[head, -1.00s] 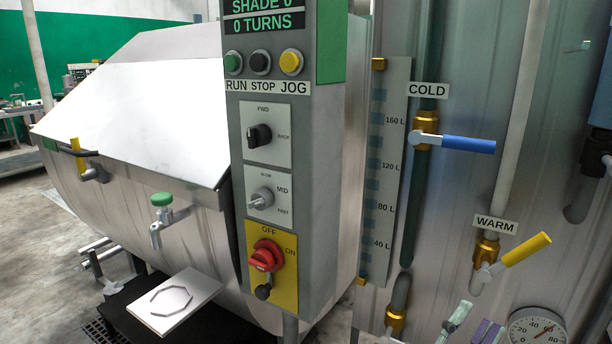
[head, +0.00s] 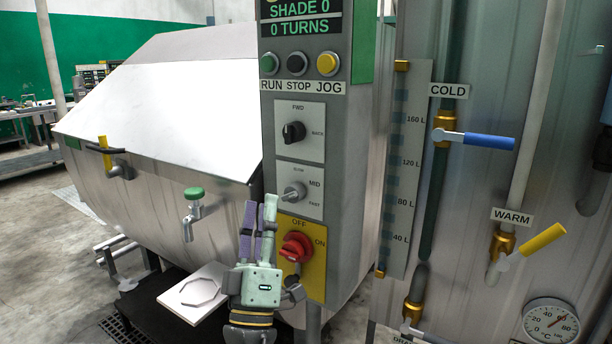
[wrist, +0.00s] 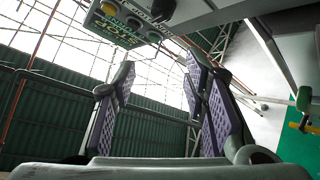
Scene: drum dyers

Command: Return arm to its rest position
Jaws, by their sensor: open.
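My gripper (head: 258,218) is in the lower middle of the head view, pointing up. It appears in front of the control column (head: 349,150), just left of the red rotary switch (head: 297,247) on its yellow plate. In the wrist view its two purple-padded fingers (wrist: 160,95) stand apart with nothing between them. Beyond them the wrist view shows the roof and green wall, with the column's display (wrist: 125,25) at the top.
The steel drum (head: 150,130) with its lid closed fills the left. A green-topped tap (head: 193,205) sticks out over a white plate (head: 200,292). At right are the blue COLD lever (head: 488,141), the yellow WARM lever (head: 543,239) and a dial thermometer (head: 549,322).

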